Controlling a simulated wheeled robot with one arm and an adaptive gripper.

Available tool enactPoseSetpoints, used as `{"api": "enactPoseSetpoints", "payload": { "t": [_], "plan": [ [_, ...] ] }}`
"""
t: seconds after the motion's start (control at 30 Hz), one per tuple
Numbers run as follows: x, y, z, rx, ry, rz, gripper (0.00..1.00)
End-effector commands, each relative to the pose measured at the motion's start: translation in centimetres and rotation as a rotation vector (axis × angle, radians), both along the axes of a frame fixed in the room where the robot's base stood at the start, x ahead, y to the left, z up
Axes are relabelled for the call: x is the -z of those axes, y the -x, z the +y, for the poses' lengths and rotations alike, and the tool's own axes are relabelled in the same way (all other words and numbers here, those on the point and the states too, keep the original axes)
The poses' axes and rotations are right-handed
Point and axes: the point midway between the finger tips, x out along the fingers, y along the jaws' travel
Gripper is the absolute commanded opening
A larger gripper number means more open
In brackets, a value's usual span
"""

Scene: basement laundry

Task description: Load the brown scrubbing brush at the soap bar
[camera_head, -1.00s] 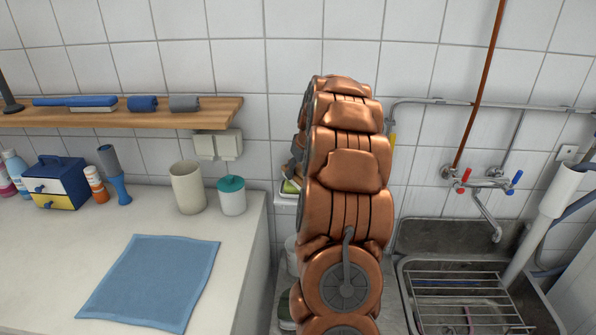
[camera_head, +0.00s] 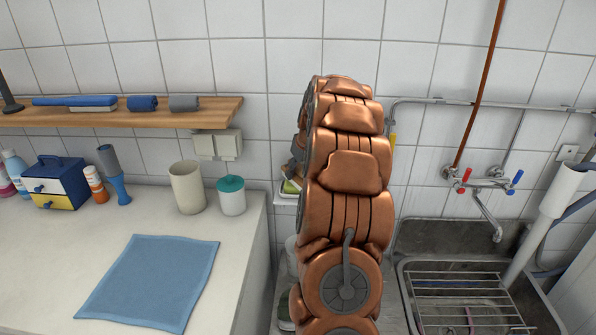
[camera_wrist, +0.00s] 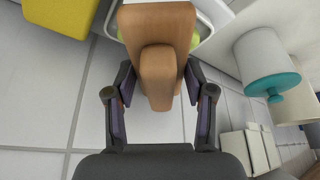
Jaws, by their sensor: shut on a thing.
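The brown scrubbing brush (camera_wrist: 155,70) is between the fingers of my gripper (camera_wrist: 158,98) in the wrist view, with its wooden block and rounded handle showing. My gripper is shut on it. Beyond the brush, a white dish (camera_wrist: 208,28) shows at the top of the wrist view. A yellow-green thing, perhaps the soap bar (camera_wrist: 196,38), peeks out beside the brush there; most of it is hidden. In the head view a small green thing (camera_head: 289,187) lies on a white ledge, partly behind my copper-coloured arm. My gripper is mostly hidden there.
A white jar with a teal lid (camera_head: 231,195) stands at the counter's right end, beside a beige cup (camera_head: 187,188). A blue cloth (camera_head: 150,280) lies on the counter. A yellow object (camera_wrist: 60,15) is at the wrist view's top left. A sink with a rack (camera_head: 460,300) is right.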

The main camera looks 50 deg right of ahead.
Motion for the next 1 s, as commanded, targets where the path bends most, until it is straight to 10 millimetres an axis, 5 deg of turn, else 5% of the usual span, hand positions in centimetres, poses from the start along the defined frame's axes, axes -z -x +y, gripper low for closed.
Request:
{"api": "enactPoseSetpoints", "payload": {
  "t": [0.53, 1.0],
  "plan": [
    [0.3, 0.1, 0.1, -0.002, -0.006, 0.007, 0.26],
    [-2.8, 0.0, 0.0, 0.000, -0.001, 0.001, 0.26]
  ]
}}
